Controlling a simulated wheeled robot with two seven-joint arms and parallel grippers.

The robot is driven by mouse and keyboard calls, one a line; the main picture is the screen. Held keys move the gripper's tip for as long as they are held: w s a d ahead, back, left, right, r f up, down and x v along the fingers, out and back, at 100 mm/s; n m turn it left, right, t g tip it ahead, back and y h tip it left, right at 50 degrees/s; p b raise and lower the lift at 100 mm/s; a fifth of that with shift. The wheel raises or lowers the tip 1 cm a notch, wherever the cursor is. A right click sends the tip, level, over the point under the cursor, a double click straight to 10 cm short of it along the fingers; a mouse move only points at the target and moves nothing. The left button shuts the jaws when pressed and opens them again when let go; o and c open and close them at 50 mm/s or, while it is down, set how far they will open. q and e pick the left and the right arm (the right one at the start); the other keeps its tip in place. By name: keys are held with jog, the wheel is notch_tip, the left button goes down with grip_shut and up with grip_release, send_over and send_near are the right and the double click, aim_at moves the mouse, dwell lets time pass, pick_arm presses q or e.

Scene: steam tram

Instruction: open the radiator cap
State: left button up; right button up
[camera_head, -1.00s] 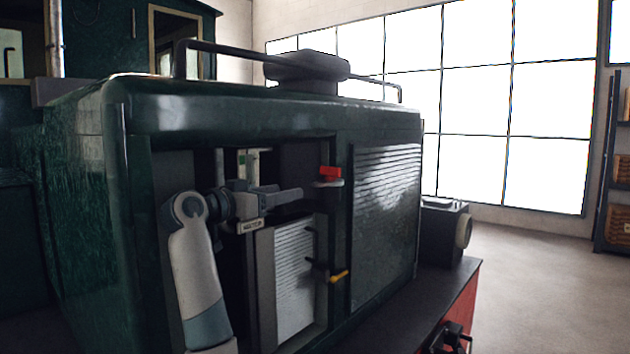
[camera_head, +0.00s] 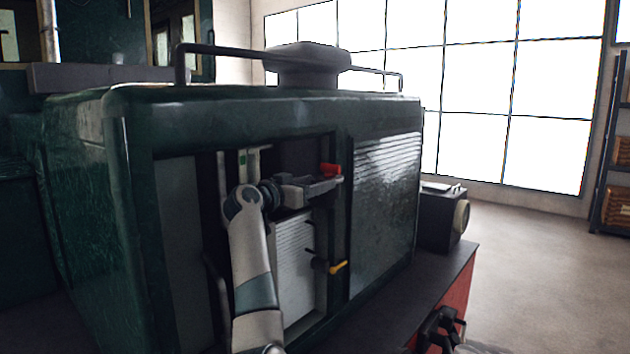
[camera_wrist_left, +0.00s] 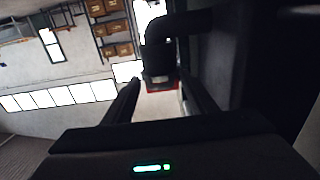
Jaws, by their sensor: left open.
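The red radiator cap (camera_head: 330,169) sits inside the open engine bay, near its upper right edge. My left gripper (camera_head: 338,181) reaches into the bay from the left, with its fingertips just below and beside the cap. In the left wrist view the two dark fingers are apart, and the red cap (camera_wrist_left: 161,86) shows between their tips at the end of a dark bent pipe (camera_wrist_left: 172,35). I cannot tell whether a finger touches it. What looks like my right gripper (camera_head: 438,330) is low at the right; its jaws are unclear.
The green hood (camera_head: 240,115) frames the bay above. A louvred panel (camera_head: 385,215) closes the right side. A yellow-handled valve (camera_head: 338,267) sticks out below the cap. A dark box lamp (camera_head: 440,215) stands farther right. Floor is clear beyond the tram.

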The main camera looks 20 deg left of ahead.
pick_arm(q)
grip_shut()
